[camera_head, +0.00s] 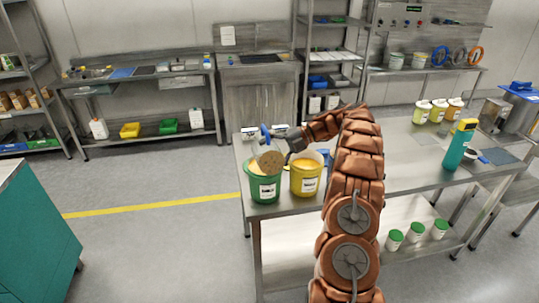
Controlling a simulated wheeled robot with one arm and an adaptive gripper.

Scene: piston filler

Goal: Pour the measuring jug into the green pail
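The green pail (263,190) stands upright on the near left corner of the steel table and has a white label. The measuring jug (270,161) is over the pail's mouth, strongly tilted, with a round tan face toward the camera. A blue part (265,132) shows just above it. My gripper (284,143) reaches in from the right and is at the jug, holding it up over the pail. The fingers are small and partly hidden. Tan material shows around the pail's mouth. I cannot tell whether any is flowing.
A yellow pail (306,179) stands close to the right of the green pail, beside my arm. A teal bottle (460,145) and several small tubs (438,111) stand farther right on the table (408,165). Tubs with green lids (416,232) sit on the lower shelf.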

